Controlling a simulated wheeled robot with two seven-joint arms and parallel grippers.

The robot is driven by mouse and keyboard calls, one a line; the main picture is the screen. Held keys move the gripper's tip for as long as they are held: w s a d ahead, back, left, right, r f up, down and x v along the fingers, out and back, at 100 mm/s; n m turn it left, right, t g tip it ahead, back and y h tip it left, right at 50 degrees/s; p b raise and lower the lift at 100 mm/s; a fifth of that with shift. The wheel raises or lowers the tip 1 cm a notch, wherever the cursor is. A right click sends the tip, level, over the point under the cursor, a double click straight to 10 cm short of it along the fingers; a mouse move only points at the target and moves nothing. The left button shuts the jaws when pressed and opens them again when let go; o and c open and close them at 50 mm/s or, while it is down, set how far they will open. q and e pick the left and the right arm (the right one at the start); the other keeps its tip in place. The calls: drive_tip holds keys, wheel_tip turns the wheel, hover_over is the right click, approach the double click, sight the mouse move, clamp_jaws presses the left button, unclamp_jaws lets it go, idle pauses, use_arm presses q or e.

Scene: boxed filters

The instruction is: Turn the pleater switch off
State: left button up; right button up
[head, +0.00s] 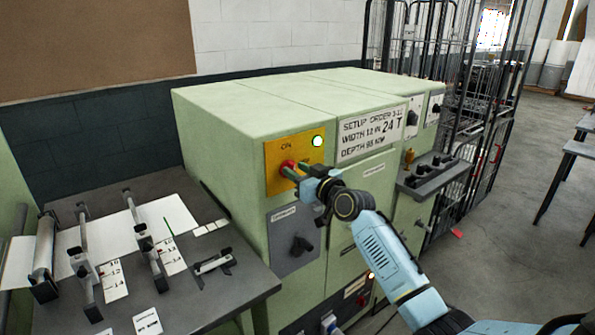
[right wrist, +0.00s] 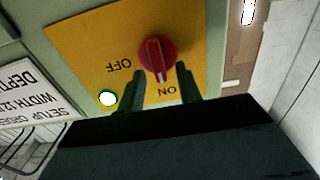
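The pleater switch is a red rotary knob (right wrist: 157,60) on a yellow plate (head: 305,149) at the upper left of the green machine's front. In the right wrist view, which is upside down, its handle and white mark point down toward the ON label, with OFF at left. A lamp (head: 318,141) on the plate glows; it also shows in the right wrist view (right wrist: 108,98). My right gripper (right wrist: 158,82) is open, its two dark fingers on either side of the knob's handle; I cannot tell whether they touch it. My left gripper is out of view.
A lower dark knob (head: 301,246) sits on a grey panel below. A white setup sign (head: 371,132) is right of the plate. A grey shelf with knobs (head: 433,175) juts out at right. A grey bench (head: 228,292) with tools stands at left. A wire cage (head: 495,140) stands behind.

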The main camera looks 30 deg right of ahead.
drive_tip(key=shift+w, duration=0.2)
clamp_jaws()
drive_tip(key=shift+m, duration=0.4)
drive_tip(key=shift+d+f+m+p, duration=0.2)
drive_tip(key=shift+m+p, duration=0.45)
drive_tip(key=shift+m, duration=2.15)
drive_tip(key=shift+d+f+m+p, duration=0.2)
drive_tip(key=shift+m+p, duration=0.4)
drive_tip(key=shift+m, duration=2.2)
drive_tip(key=shift+d+f+m+p, duration=0.2)
drive_tip(key=shift+m+p, duration=0.45)
drive_tip(key=shift+m, duration=2.45)
